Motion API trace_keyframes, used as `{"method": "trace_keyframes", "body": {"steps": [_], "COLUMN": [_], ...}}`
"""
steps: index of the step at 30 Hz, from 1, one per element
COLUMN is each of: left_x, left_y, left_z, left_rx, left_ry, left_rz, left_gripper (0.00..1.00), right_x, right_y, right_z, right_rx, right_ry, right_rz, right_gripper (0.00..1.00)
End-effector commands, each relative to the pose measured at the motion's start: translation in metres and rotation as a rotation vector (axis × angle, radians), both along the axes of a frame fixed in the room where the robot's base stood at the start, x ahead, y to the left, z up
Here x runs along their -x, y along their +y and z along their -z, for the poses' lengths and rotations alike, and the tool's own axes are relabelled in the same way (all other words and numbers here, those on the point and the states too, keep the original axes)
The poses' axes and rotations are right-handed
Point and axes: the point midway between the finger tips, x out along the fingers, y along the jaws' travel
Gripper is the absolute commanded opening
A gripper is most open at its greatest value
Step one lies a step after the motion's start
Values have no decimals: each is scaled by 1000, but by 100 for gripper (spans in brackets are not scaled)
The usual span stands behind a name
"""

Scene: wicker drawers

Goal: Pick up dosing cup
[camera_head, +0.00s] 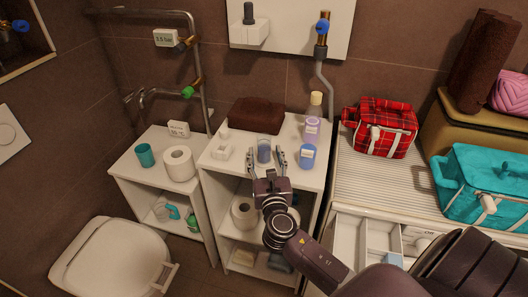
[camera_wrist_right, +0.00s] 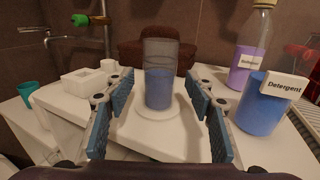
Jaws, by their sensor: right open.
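The dosing cup (camera_head: 263,150) looks like a clear, tall cup, blue in its lower part. It stands upright on a round white base on the right white shelf unit (camera_head: 228,165). In the right wrist view the cup (camera_wrist_right: 158,88) is centred between the fingers. My right gripper (camera_head: 266,156) is open, with one finger on each side of the cup. The right gripper also shows in the wrist view (camera_wrist_right: 159,105), with gaps between both pads and the cup. My left gripper is in neither view.
A blue detergent container (camera_head: 307,157) and a purple bottle (camera_head: 313,118) stand close on the right. A small white box (camera_head: 222,152) is on the left. Folded brown towels (camera_head: 257,115) lie behind. A toilet roll (camera_head: 179,163) and teal cup (camera_head: 145,155) stand on the left unit.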

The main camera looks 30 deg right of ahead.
Motion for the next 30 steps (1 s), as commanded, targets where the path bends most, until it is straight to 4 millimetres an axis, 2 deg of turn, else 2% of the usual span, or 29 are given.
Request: {"method": "trace_keyframes", "body": {"steps": [3,6,14,26,30], "left_x": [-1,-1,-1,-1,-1], "left_y": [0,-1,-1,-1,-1], "left_z": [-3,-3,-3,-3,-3], "left_rx": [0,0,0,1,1], "left_ry": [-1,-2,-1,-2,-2], "left_rz": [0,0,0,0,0], "left_gripper": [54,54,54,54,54], "right_x": [-16,-22,-24,-23,-24], "right_y": [-7,-10,-11,-11,-11], "right_z": [-1,0,0,0,-1], "right_rx": [1,0,-1,-1,-1], "right_ry": [0,0,0,0,0], "right_rz": [1,0,0,0,-1], "right_gripper": [50,50,49,5,2]}}
